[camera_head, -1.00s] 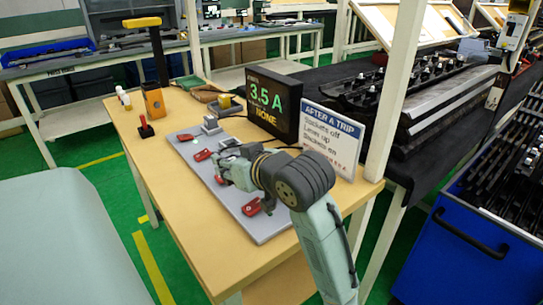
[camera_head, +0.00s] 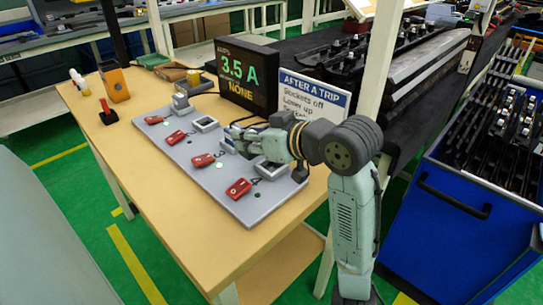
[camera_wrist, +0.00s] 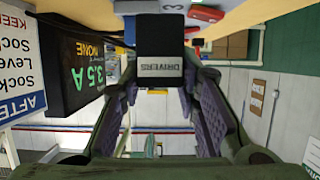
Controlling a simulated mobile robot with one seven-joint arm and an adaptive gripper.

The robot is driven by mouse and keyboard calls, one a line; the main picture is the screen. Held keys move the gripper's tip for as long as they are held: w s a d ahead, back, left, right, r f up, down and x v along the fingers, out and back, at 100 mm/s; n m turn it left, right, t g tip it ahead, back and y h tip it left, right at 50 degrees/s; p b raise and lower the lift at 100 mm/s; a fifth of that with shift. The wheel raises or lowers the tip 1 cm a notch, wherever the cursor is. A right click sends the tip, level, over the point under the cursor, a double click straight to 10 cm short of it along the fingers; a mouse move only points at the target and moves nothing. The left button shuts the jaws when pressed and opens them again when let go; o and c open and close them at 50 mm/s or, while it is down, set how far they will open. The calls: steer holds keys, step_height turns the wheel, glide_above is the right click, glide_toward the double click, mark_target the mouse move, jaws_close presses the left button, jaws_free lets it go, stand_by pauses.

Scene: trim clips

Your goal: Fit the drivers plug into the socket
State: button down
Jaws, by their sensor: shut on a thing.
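My gripper (camera_head: 238,136) is low over the grey board (camera_head: 222,188), close to the middle sockets. In the wrist view, its fingers (camera_wrist: 161,95) close on a dark block with a pale "DRIVERS" label, the drivers plug (camera_wrist: 161,67). In the head view the plug is mostly hidden by the fingers. Open grey sockets stand on the board, one left of my gripper (camera_head: 206,124) and one below my wrist (camera_head: 270,170). The socket at my fingertips is partly covered; I cannot tell whether the plug touches it.
Several red pieces (camera_head: 203,160) lie along the board's near side. A display (camera_head: 246,78) reading "3.5 A" and "NONE" and a sign (camera_head: 312,97) stand behind. A grey block (camera_head: 181,101) stands at the board's far end. The table's near-left side (camera_head: 150,185) is clear.

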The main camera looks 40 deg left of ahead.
steer(key=w+d, duration=0.2)
steer(key=shift+w+d+f, duration=0.15)
steer(key=shift+d, duration=0.25)
steer(key=f+b, duration=0.3)
steer(key=b, duration=0.1)
steer(key=shift+w+d+f, duration=0.2)
steer(key=shift+d+f, duration=0.15)
steer(key=shift+f, duration=0.05)
steer(key=c, duration=1.7)
jaws_free()
steer(key=o, duration=0.3)
steer(key=shift+a+f, duration=0.1)
steer(key=shift+o, duration=0.9)
steer(key=shift+r, duration=0.25)
